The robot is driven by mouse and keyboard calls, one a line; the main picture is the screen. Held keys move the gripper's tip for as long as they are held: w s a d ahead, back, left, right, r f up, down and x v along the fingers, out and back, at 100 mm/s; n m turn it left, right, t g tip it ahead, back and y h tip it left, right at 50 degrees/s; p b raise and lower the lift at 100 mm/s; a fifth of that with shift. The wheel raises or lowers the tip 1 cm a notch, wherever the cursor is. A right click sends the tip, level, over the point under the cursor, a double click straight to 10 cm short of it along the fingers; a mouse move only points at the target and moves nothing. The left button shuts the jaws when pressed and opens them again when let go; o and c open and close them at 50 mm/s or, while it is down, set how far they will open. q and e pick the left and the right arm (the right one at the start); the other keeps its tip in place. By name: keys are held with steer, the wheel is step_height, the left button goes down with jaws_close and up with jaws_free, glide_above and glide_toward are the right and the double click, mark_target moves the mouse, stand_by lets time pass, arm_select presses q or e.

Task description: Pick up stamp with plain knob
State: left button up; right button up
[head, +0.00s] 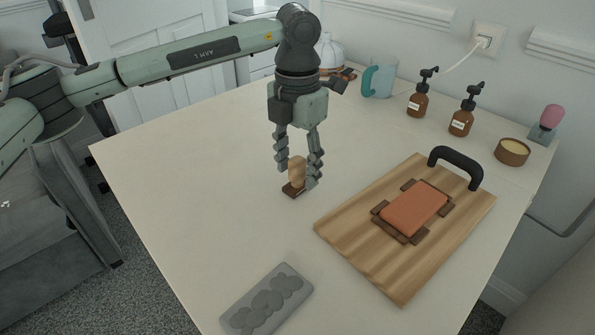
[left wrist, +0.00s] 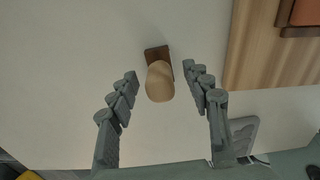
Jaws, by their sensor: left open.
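The stamp with a plain knob (head: 297,170) stands upright on the table, with a light wooden knob on a dark brown rectangular base. In the left wrist view the same stamp (left wrist: 160,82) is between and slightly beyond the fingertips. My left gripper (head: 298,176) points down over it with its fingers open, one on each side of the knob. In the left wrist view a gap shows between the knob and each finger of the left gripper (left wrist: 160,72). Part of the knob is hidden by a finger in the head view. My right gripper is not in view.
A wooden board (head: 345,230) with a black handle (head: 457,163) holds an orange block (head: 414,208) to the right. A grey mould (head: 268,302) lies at the front. Brown pump bottles (head: 418,102), a teal-handled jug (head: 380,78), a round tin (head: 511,152) and a pink-topped stamp (head: 548,121) stand behind. The left of the table is clear.

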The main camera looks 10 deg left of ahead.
arm_select(q)
steer(key=shift+f, duration=0.75)
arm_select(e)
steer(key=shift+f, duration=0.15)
arm_select(q)
steer(key=shift+c, duration=0.6)
jaws_close()
steer(key=shift+r, duration=0.6)
step_height(320, 180, up, 3)
steer(key=shift+f, duration=0.2)
steer(key=s+a+r+b, duration=0.1)
steer(key=s+a+r, duration=0.5)
steer(key=s, duration=0.3)
steer(key=shift+s+a+r+b, duration=0.15)
steer(key=shift+s+r+b, duration=0.25)
steer(key=shift+r, duration=0.25)
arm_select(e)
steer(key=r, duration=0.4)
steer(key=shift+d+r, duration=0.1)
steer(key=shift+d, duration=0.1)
